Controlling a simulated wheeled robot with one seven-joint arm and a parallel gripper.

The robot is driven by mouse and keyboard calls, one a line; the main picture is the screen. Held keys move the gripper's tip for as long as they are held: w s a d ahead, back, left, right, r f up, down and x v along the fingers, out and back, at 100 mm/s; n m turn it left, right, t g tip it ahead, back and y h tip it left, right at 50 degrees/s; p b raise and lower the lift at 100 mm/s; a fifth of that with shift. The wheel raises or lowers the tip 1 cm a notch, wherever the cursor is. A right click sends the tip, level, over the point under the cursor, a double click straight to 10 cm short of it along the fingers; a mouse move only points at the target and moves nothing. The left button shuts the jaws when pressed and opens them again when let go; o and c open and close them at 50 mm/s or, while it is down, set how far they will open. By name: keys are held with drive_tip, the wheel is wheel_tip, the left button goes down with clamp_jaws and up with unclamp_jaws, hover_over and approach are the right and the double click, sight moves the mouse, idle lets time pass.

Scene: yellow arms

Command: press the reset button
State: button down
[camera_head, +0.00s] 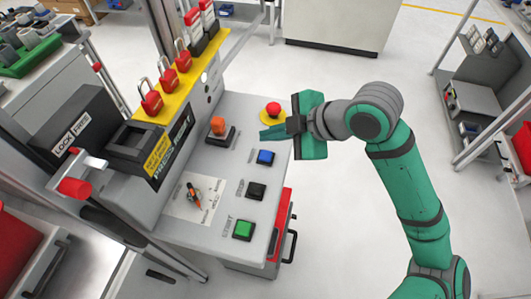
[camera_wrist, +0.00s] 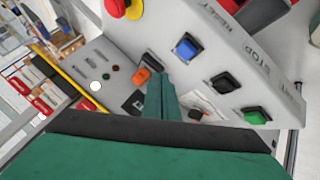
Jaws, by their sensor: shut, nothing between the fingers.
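The blue button (camera_head: 265,157) sits on the sloped grey panel, above the black button in the head view. In the wrist view the blue button (camera_wrist: 188,47) is up and right of the fingertips, with a RESET label near the panel edge. My green gripper (camera_head: 270,133) is shut and empty. In the head view its fingers point left over the panel, between the red emergency button and the blue button. In the wrist view the shut fingers (camera_wrist: 162,82) appear apart from the blue button; their height above the panel is hard to tell.
The panel also carries a red mushroom button (camera_head: 273,109) on a yellow disc, an orange switch (camera_head: 218,126), a black STOP button (camera_head: 256,190), a green START button (camera_head: 242,229) and a rotary selector (camera_head: 194,197). Red padlocks (camera_head: 151,97) hang behind. Open floor lies right.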

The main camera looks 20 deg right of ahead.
sight(270, 156)
drive_tip(key=shift+f, duration=2.2)
drive_tip(key=shift+f, duration=0.2)
drive_tip(key=shift+f, duration=0.25)
drive_tip(key=shift+f, duration=0.4)
idle(1.0)
idle(0.4)
drive_tip(key=shift+r, duration=0.85)
drive_tip(key=shift+w+r, duration=0.1)
drive_tip(key=shift+r, duration=2.4)
